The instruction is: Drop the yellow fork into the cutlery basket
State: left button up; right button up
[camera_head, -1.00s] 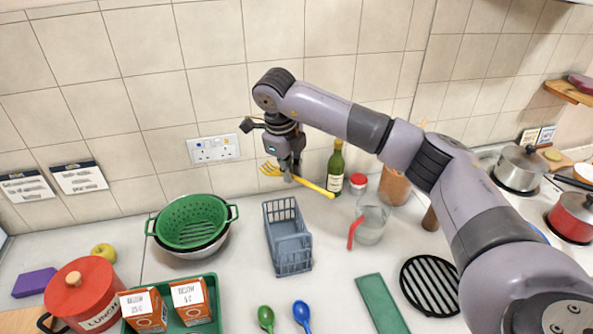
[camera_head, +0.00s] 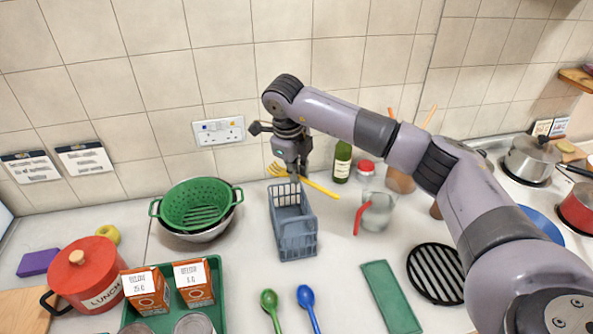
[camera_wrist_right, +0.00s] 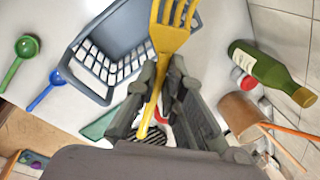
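The yellow fork (camera_head: 321,187) is held by my right gripper (camera_head: 293,177) above the far end of the cutlery basket. In the right wrist view the fork (camera_wrist_right: 167,40) is pinched between the fingers of the right gripper (camera_wrist_right: 163,82), tines pointing away from the palm. The cutlery basket (camera_head: 298,241) is a grey-blue open holder standing on the counter; no cutlery shows in it. In the right wrist view the basket (camera_wrist_right: 99,70) lies just left of the fork. My left gripper is in neither view.
A green colander (camera_head: 195,205) in a metal bowl stands left of the basket. A glass jug (camera_head: 379,213) with a red handle and a green bottle (camera_head: 342,163) stand right. A green spoon (camera_head: 270,301) and a blue spoon (camera_head: 306,298) lie in front. The tiled wall is close behind.

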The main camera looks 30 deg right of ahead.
jog(key=shift+o, duration=2.7)
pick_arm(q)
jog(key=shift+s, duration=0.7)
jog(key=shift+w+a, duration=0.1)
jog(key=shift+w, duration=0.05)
pick_arm(e)
jog(key=shift+r, duration=0.15)
notch_tip(320, 180, up, 12)
jog(key=s+a, duration=0.1)
jog(key=a, duration=0.1)
jog(key=shift+f, duration=0.25)
